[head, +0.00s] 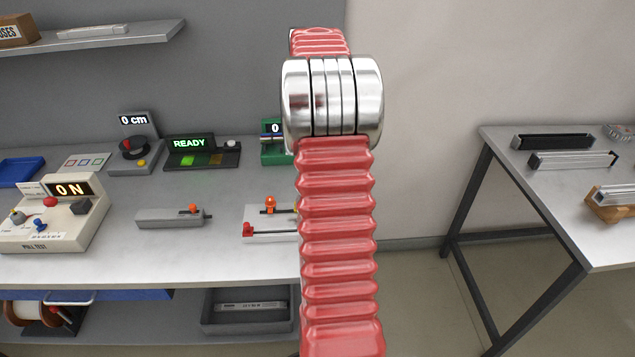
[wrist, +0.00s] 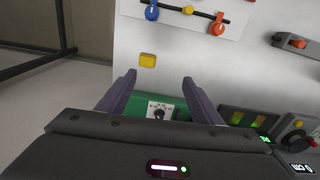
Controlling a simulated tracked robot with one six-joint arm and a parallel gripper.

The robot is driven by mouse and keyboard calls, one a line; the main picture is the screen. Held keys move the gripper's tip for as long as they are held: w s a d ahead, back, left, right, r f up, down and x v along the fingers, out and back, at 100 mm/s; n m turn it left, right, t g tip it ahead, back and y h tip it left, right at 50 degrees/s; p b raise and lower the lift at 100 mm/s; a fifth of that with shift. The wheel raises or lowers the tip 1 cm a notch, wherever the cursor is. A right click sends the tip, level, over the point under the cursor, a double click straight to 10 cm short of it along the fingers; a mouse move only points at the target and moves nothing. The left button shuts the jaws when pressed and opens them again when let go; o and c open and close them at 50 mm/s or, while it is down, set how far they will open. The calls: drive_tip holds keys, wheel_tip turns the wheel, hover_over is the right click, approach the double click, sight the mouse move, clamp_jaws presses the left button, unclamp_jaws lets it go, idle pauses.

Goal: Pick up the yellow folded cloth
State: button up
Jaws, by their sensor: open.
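A small yellow folded cloth (wrist: 148,61) lies flat on the light bench top (wrist: 180,55) in the wrist view, near the bench's left edge. My gripper (wrist: 158,77) is open, its two dark fingers apart with nothing held between them. In the picture the cloth is just above the fingertips, nearer the left finger; the height gap cannot be told. In the head view my red ribbed arm covers that part of the bench, and neither the cloth nor the gripper shows.
A green device (wrist: 145,104) shows between and behind the fingers. A rail panel with coloured knobs (wrist: 188,11) lies above the cloth in the wrist view. A grey slider block (head: 170,217) and a READY device (head: 202,153) stand on the bench. Bare bench surrounds the cloth.

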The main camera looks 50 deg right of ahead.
drive_tip(key=shift+m, duration=0.3)
drive_tip(key=d, duration=0.1)
drive_tip(key=s+d+f, duration=0.1)
drive_tip(key=d+f, duration=0.1)
drive_tip(key=shift+s+d, duration=0.15)
drive_tip(key=shift+d, duration=0.25)
drive_tip(key=shift+f, duration=4.35)
drive_tip(key=shift+f, duration=2.6)
drive_tip(key=shift+c, duration=0.3)
drive_tip(key=c, duration=1.1)
